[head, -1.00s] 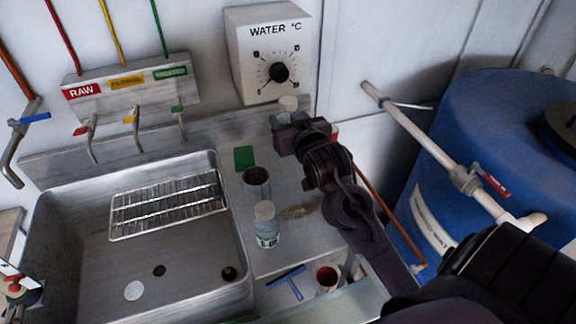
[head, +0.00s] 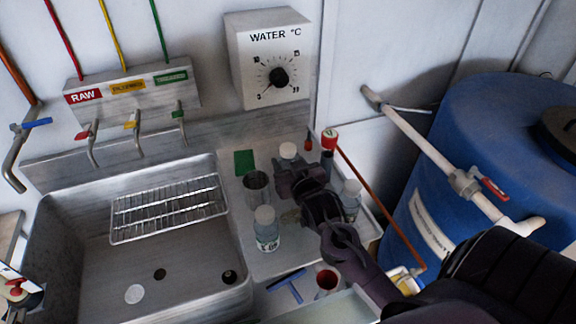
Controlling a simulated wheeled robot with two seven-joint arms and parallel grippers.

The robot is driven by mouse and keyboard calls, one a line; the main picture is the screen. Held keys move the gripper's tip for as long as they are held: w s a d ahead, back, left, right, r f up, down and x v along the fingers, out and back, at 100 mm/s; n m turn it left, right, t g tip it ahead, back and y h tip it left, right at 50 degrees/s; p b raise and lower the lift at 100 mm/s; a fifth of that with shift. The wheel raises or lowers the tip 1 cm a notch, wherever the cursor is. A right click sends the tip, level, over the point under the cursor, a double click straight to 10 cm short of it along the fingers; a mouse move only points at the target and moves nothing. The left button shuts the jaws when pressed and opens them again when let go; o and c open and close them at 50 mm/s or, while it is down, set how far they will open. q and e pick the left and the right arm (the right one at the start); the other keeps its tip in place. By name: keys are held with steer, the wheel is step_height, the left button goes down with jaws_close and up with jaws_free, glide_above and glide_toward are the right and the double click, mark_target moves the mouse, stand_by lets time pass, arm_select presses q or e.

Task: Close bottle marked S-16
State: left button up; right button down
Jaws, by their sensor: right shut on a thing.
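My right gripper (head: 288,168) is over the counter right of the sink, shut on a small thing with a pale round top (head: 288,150). The jaws and arm hide its lower part, so I cannot tell if it is a loose cap or a capped bottle. A clear bottle (head: 267,240) with a pale top stands upright in front, beside the sink; its label is too small to read surely. Another clear bottle (head: 350,205) with a pale top stands right of my right wrist, partly hidden. I cannot tell which one is S-16. My left gripper is not in view.
A red-topped container (head: 329,140) is at the back right. The steel sink (head: 95,275) is left, the blue barrel (head: 470,150) right.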

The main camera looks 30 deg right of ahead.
steer(key=shift+f, duration=0.6)
steer(key=shift+f, duration=0.15)
steer(key=c, duration=0.7)
jaws_free()
steer(key=shift+c, duration=0.2)
steer(key=b+v, duration=0.1)
steer(key=v, duration=0.9)
steer(key=shift+s+a+b, duration=0.15)
steer(key=shift+s+b, duration=0.15)
steer(key=shift+b, duration=0.05)
steer(key=shift+s+a+r, duration=0.1)
steer(key=shift+s+r, duration=0.3)
steer(key=shift+s, duration=0.25)
